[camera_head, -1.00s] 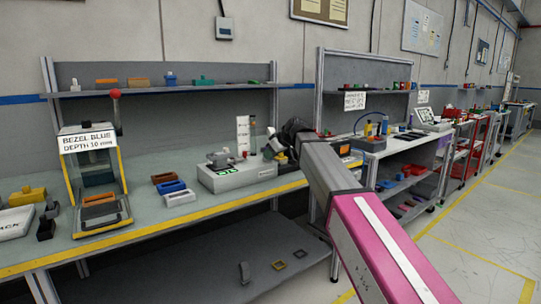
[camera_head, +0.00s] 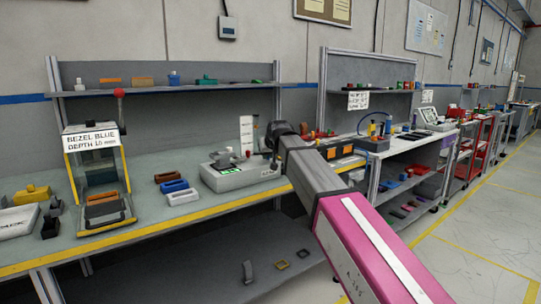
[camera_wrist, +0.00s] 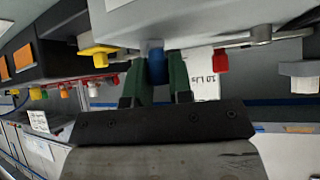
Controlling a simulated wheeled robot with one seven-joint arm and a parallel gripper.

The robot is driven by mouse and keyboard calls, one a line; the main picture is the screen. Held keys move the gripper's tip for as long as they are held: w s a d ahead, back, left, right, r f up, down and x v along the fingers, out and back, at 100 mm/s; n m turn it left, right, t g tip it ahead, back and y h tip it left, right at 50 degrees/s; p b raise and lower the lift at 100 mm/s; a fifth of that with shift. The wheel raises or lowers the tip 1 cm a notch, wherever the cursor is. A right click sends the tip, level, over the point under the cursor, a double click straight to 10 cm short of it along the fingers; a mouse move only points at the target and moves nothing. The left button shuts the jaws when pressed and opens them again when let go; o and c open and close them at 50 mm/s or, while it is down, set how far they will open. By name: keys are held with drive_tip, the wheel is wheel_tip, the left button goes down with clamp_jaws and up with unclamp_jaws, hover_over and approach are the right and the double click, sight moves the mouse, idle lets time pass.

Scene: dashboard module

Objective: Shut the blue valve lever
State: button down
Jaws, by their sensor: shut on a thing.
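The blue valve lever (camera_wrist: 156,66) shows as a blue knob under a pale housing (camera_wrist: 160,22) in the wrist view. My gripper (camera_wrist: 157,78) has its two green fingers on either side of the knob and is shut on it. A yellow knob (camera_wrist: 98,51) sits to the left and a red one (camera_wrist: 220,61) to the right, both clear of the fingers. In the head view my wrist is over the right end of a light grey unit (camera_head: 236,181) on the bench. There my own arm hides the fingertips and the lever.
A bezel press (camera_head: 96,180) with a red-knobbed handle stands left on the bench. Several coloured trays, including a blue one (camera_head: 174,186), lie between it and the grey unit. A box with orange panels (camera_head: 338,152) is right of my wrist. The aisle (camera_head: 470,220) at right is open.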

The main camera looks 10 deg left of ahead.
drive_tip(key=a+m+t+h, duration=0.1)
drive_tip(key=m+h, duration=0.1)
drive_tip(key=shift+a+m, duration=0.15)
drive_tip(key=shift+m, duration=0.25)
drive_tip(key=m+h, duration=0.1)
drive_tip(key=a+m+h, duration=0.1)
drive_tip(key=m, duration=0.1)
drive_tip(key=shift+w+a+m+h, duration=0.1)
drive_tip(key=shift+a+m+h, duration=0.1)
drive_tip(key=shift+m+h, duration=0.15)
drive_tip(key=shift+w+a+m+h, duration=0.2)
drive_tip(key=shift+a+m+h, duration=0.1)
drive_tip(key=shift+m+h, duration=0.75)
drive_tip(key=shift+w+a+m+h, duration=0.15)
drive_tip(key=shift+a+m+h, duration=0.1)
drive_tip(key=shift+m+h, duration=0.75)
drive_tip(key=shift+m, duration=0.3)
drive_tip(key=c, duration=1)
unclamp_jaws()
